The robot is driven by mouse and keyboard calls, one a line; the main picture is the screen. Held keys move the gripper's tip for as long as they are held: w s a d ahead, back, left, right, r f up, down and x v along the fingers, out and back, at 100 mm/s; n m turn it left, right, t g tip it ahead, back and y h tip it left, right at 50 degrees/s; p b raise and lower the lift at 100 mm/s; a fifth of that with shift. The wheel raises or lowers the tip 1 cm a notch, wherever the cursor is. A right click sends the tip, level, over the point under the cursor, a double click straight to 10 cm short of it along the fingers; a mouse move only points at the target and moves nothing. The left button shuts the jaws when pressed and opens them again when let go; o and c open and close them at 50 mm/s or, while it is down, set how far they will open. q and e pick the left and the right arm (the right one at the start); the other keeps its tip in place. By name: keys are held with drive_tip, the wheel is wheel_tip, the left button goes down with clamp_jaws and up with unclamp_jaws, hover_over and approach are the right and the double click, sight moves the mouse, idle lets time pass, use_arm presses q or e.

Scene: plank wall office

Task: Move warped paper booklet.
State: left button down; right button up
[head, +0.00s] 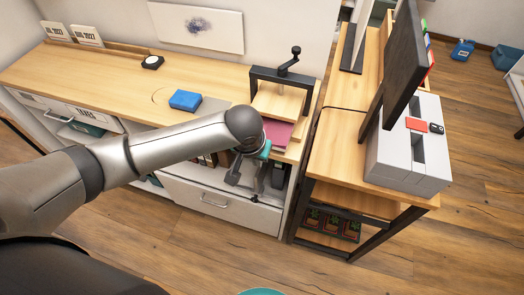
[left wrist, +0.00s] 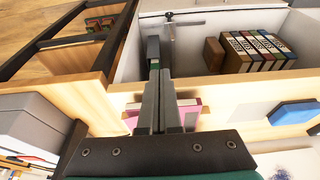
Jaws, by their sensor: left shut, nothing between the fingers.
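A pink-red booklet (head: 279,134) lies at the front of the book press (head: 280,98), on the counter's right end, partly hidden by my left arm. Whether it is warped is too small to tell. In the left wrist view the pink booklet (left wrist: 191,114) shows on both sides of my fingers, which cover its middle. My left gripper (head: 254,192) hangs in front of the counter edge, near the booklet. It is shut and empty; its fingers (left wrist: 156,72) lie together in the left wrist view. My right gripper is not in view.
A blue block (head: 185,100) and a black round item (head: 152,62) sit on the counter (head: 80,73). Books (left wrist: 255,52) stand on the shelf below. A desk (head: 337,150) with a grey box (head: 408,160) and a dark monitor stands close on the right.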

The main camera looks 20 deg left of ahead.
sight(273, 123)
use_arm(q)
drive_tip(key=shift+w+d+f+b, duration=0.1)
drive_tip(key=shift+w+f+b, duration=0.1)
drive_tip(key=shift+w, duration=0.9)
drive_tip(key=shift+w+f+b, duration=0.1)
drive_tip(key=shift+w+f, duration=0.05)
drive_tip(key=shift+w, duration=0.9)
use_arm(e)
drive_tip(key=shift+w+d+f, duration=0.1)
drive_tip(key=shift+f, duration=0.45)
use_arm(q)
drive_tip(key=w+p, duration=0.1)
drive_tip(key=w, duration=0.1)
drive_tip(key=shift+w+d, duration=0.1)
drive_tip(key=shift+w, duration=0.6)
drive_tip(key=shift+s, duration=0.15)
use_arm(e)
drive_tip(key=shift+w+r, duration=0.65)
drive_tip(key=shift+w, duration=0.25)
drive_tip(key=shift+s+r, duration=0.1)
